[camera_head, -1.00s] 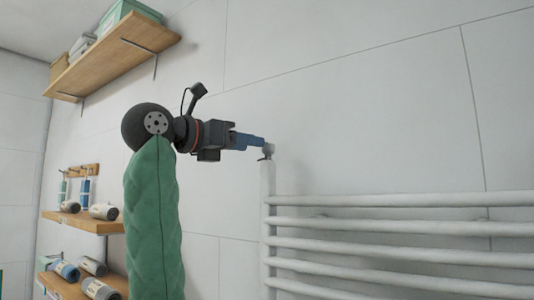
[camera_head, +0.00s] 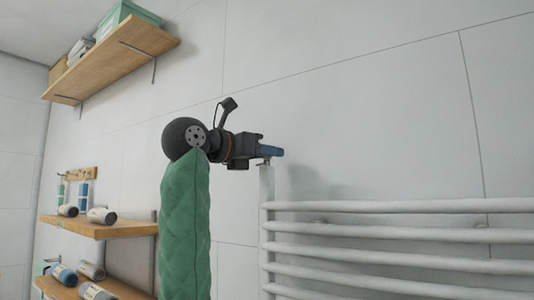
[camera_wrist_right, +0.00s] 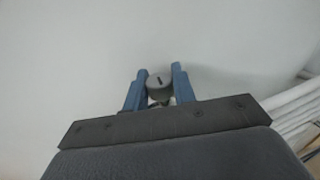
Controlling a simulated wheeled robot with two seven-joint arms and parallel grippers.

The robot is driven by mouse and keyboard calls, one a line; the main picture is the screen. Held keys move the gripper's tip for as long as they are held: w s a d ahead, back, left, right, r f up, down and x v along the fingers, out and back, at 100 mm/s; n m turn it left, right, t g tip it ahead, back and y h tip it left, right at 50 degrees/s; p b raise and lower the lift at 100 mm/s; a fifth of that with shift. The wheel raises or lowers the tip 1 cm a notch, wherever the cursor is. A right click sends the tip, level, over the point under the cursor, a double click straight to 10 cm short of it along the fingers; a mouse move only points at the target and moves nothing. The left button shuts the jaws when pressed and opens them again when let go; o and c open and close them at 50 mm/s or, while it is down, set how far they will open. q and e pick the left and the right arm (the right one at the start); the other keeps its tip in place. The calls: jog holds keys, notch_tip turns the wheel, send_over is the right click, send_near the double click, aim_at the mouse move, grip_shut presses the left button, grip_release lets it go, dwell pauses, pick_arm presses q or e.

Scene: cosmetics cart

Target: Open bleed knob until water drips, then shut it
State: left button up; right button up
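The bleed knob (camera_wrist_right: 159,86), a small grey round cap with a dark slot, sits at the top of the radiator's left upright. In the wrist view it lies between the two blue fingers of my right gripper (camera_wrist_right: 159,72), which stand apart on either side of it. Whether they touch it I cannot tell. In the head view the right gripper (camera_head: 272,151) reaches in from the left over the top of the upright, and its fingers hide most of the knob. No water shows. My left gripper is not in view.
The white towel radiator (camera_head: 390,228) has several horizontal bars, right of and below the gripper. A tiled wall (camera_head: 370,100) is close behind. Wooden shelves with rolled towels (camera_head: 130,229) are at the left, and a high shelf (camera_head: 125,60) holds boxes. My green-sleeved arm covers part of the lower shelves.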

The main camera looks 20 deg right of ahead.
jog(key=c, duration=0.4)
jog(key=shift+t, duration=0.3)
jog(key=n+t+y, duration=0.2)
jog(key=t, duration=0.1)
jog(key=shift+n, duration=0.4)
jog(key=n+t+y, duration=0.4)
jog(key=y, duration=0.1)
jog(key=shift+t, duration=0.4)
jog(key=shift+n+t+y+b, duration=0.25)
jog(key=shift+n+t+y, duration=0.4)
jog(key=shift+n+y, duration=1)
jog(key=shift+n+t+y+b, duration=0.2)
jog(key=shift+n+t+y, duration=0.65)
jog(key=shift+y, duration=1.4)
jog(key=shift+n, duration=0.3)
